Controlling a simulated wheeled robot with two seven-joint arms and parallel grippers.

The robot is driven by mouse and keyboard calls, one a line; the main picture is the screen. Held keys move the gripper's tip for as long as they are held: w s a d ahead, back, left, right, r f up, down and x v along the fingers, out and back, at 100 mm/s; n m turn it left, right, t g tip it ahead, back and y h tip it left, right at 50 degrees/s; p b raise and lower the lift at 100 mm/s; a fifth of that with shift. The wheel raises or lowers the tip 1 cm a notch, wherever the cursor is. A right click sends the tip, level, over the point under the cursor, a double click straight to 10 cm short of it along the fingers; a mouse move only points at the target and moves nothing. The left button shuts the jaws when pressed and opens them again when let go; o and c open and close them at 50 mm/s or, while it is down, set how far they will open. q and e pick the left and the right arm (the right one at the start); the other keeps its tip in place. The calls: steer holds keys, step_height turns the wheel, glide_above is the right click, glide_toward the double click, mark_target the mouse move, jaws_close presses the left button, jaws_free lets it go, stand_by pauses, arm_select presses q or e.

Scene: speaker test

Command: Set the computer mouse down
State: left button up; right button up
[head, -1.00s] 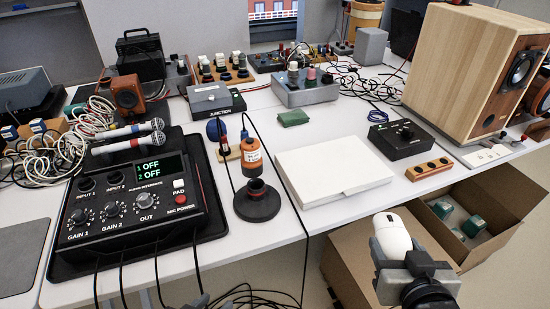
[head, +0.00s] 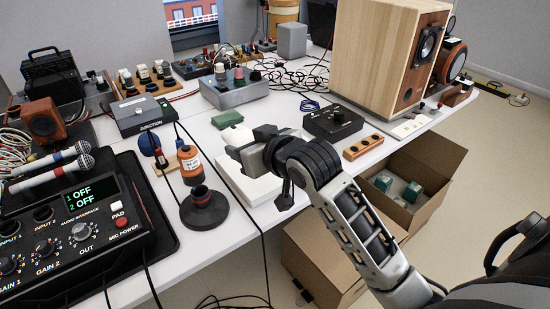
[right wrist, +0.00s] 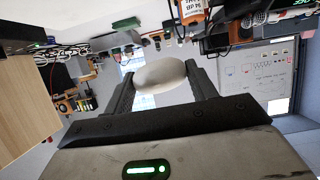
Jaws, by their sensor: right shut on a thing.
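The white computer mouse (head: 236,138) is held by my right gripper (head: 250,146) over the flat white box (head: 252,190) on the table. The gripper and its wrist cover much of the box. In the right wrist view the mouse (right wrist: 160,76) sits between the two dark fingers (right wrist: 163,88), which press on its sides. I cannot tell whether the mouse touches the box or hangs above it. My left gripper is out of view.
A black knob box (head: 332,122) and a wooden block with buttons (head: 363,147) lie right of the white box. An orange bottle (head: 190,165) and a dark round stand (head: 204,208) are at left. A green item (head: 227,118) lies behind. Open cartons (head: 408,190) stand below the table edge.

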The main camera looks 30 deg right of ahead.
steer(key=w+d+f, duration=0.2)
steer(key=d+f, duration=0.1)
steer(key=w+d+f+b, duration=0.1)
steer(key=w+d+f, duration=0.1)
steer(key=d+f, duration=0.1)
steer(key=w+d+f+b, duration=0.1)
steer(key=w+d+f, duration=0.1)
steer(key=d, duration=0.3)
steer(key=shift+w+d+f, duration=0.1)
steer(key=shift+d+f, duration=0.05)
steer(key=shift+f, duration=0.35)
steer(key=shift+d+f, duration=0.15)
steer(key=shift+f, duration=0.05)
steer(key=shift+w+d+f+b, duration=0.1)
steer(key=shift+f+b, duration=0.2)
steer(key=shift+f, duration=1.3)
steer(key=shift+f, duration=0.15)
steer(key=o, duration=1)
